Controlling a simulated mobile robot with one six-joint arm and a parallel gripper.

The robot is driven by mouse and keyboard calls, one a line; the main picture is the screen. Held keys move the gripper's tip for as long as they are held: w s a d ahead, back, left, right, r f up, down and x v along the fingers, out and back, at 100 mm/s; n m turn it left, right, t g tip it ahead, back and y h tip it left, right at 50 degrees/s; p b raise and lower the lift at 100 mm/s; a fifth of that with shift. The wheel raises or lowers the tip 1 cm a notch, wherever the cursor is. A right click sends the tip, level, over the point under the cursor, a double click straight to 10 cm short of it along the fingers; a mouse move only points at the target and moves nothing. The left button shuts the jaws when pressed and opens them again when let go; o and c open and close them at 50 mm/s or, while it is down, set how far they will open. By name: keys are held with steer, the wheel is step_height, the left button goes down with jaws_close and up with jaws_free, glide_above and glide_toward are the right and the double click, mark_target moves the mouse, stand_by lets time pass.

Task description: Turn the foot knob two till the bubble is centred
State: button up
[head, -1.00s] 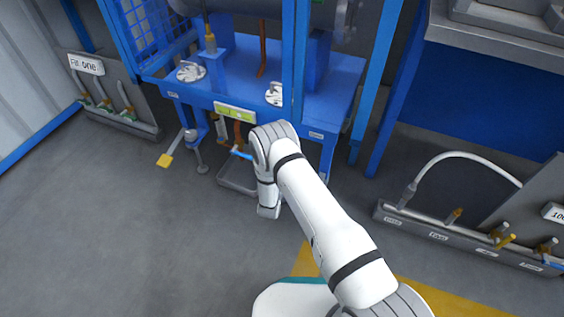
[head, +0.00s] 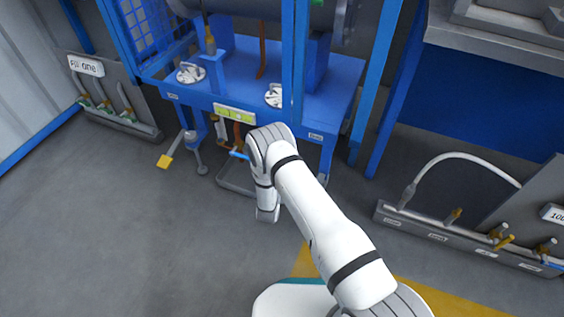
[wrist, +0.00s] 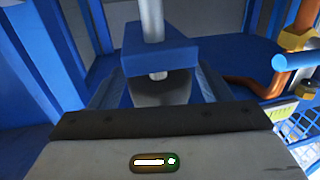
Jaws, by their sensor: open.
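In the wrist view a dark round knob (wrist: 165,88) sits under a blue bracket (wrist: 160,58), with a steel rod (wrist: 152,22) passing down through the bracket. It appears to be foot knob two, but no label on it is readable. My gripper (wrist: 158,96) is open, close in front of the knob, with the knob between its sides. Whether it touches the knob I cannot tell. In the head view my arm hides the gripper and this foot. The yellow-green level strip (head: 235,114) is on the front edge of the blue frame (head: 325,95); its bubble is too small to read.
In the wrist view an orange pipe (wrist: 245,86) and a blue-handled valve (wrist: 293,61) stand close on the right. In the head view a yellow pedal (head: 165,161) sticks out at the left. A grey valve rack (head: 450,233) stands at the right. The floor in front is clear.

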steer(key=s+a+p, duration=0.1)
steer(key=s+p, duration=0.1)
steer(key=s, duration=0.4)
steer(key=shift+s, duration=0.25)
